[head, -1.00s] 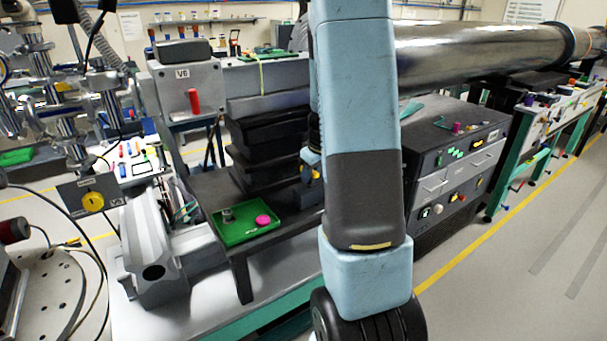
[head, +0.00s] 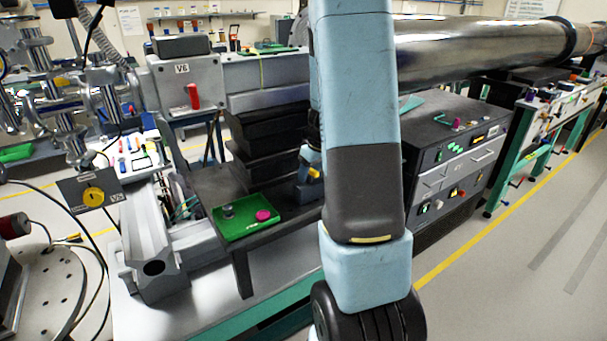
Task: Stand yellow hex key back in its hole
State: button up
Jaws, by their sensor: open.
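I cannot pick out the yellow hex key or its hole in the head view. A small yellow patch shows beside my arm, at the back edge of the dark bench, but I cannot tell what it is. My light blue and dark grey arm crosses the middle of the picture from top to bottom and hides part of the bench behind it. My gripper's fingers do not show.
A green tray (head: 262,231) with a grey knob-like piece (head: 228,211) and a magenta disc (head: 263,215) lies on the dark bench (head: 240,262). The V6 box (head: 188,83) stands behind. A black instrument rack (head: 462,160) stands right of my arm; open floor lies farther right.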

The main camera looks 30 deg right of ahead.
jog(key=v, duration=1.4)
jog(key=s+a+r+m, duration=0.1)
jog(key=s+a+r, duration=0.3)
jog(key=a, duration=0.3)
jog(key=s+a+r, duration=0.4)
jog(key=a, duration=0.2)
jog(key=s+a+r+m+t, duration=0.1)
jog(key=s+a+r+t, duration=0.1)
jog(key=s+a, duration=0.7)
jog(key=s+r, duration=0.1)
jog(key=s, duration=0.3)
jog(key=shift+s+r+m+h, duration=0.15)
jog(key=shift+r+m+h, duration=0.05)
jog(key=shift+m+h, duration=0.2)
